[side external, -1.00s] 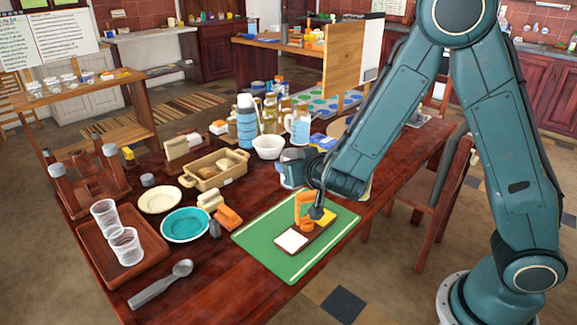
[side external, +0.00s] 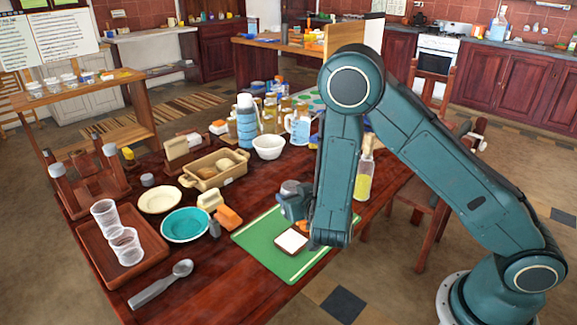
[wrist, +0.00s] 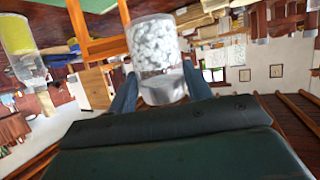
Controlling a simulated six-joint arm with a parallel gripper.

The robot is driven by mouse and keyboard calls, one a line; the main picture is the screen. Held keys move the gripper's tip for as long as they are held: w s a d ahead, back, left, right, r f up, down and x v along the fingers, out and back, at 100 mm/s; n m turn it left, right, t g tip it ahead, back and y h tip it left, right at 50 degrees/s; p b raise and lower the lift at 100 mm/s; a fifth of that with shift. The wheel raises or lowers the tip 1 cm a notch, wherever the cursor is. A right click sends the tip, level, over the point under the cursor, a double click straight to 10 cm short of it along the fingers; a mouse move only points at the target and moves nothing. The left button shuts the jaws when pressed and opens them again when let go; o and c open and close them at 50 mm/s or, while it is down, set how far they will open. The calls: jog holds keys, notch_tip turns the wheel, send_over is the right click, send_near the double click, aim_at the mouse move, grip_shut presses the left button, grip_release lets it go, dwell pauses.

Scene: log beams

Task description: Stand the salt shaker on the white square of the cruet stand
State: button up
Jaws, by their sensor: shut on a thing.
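The salt shaker (wrist: 157,48) is clear with white grains and a grey metal cap. In the wrist view my gripper (wrist: 158,92) is shut on it, a finger on each side near the cap. In the side view my gripper (side external: 294,206) is above the green mat, just behind the white square in the picture, with the grey cap (side external: 290,187) showing on top. The shaker looks roughly upright; its base is hidden. The white square (side external: 291,241) of the cruet stand is bare. My arm covers the stand's right part and most of its orange handle.
The green mat (side external: 262,240) lies under the stand. A bottle with yellow contents (side external: 363,183) stands behind my arm to the right. An orange block (side external: 229,217), a teal plate (side external: 186,225) and a white bowl (side external: 268,147) are nearby on the left and back.

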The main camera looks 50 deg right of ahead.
jog(key=shift+f, duration=3.5)
jog(key=shift+f, duration=1.75)
jog(key=o, duration=1.1)
jog(key=shift+f, duration=0.15)
jog(key=shift+o, duration=0.2)
jog(key=shift+r, duration=0.2)
jog(key=v, duration=0.7)
jog(key=shift+s, duration=0.15)
jog(key=shift+a, duration=0.1)
